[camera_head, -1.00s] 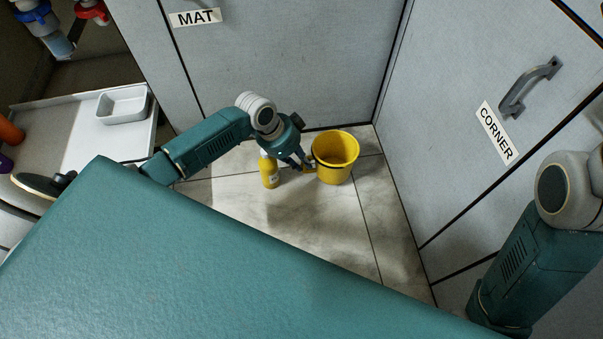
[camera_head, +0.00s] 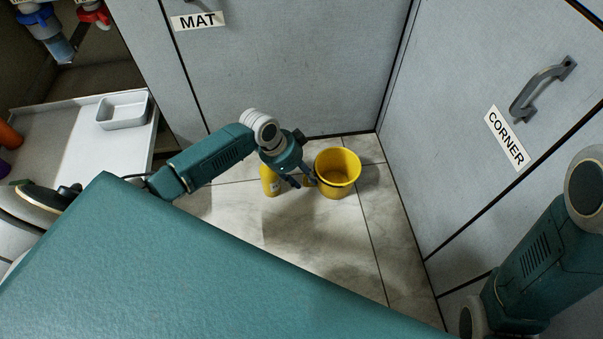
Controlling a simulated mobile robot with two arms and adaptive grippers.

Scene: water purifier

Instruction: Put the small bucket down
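The small yellow bucket (camera_head: 337,182) is upright at the back of the tiled floor, near the corner between the cabinet walls. Its open mouth faces up. My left gripper (camera_head: 305,182) is at the bucket's left side, with its fingers against a small yellow part there, and appears shut on it. The fingertips are small and partly hard to make out. I cannot tell whether the bucket's base touches the floor. My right arm is at the right edge, and its gripper is out of view.
A yellow bottle (camera_head: 269,182) stands just left of the bucket, partly behind my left gripper. A cabinet front labelled CORNER (camera_head: 507,138) is on the right, and one labelled MAT (camera_head: 198,20) is behind. A white tray (camera_head: 123,110) sits on the left counter. Floor in front is clear.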

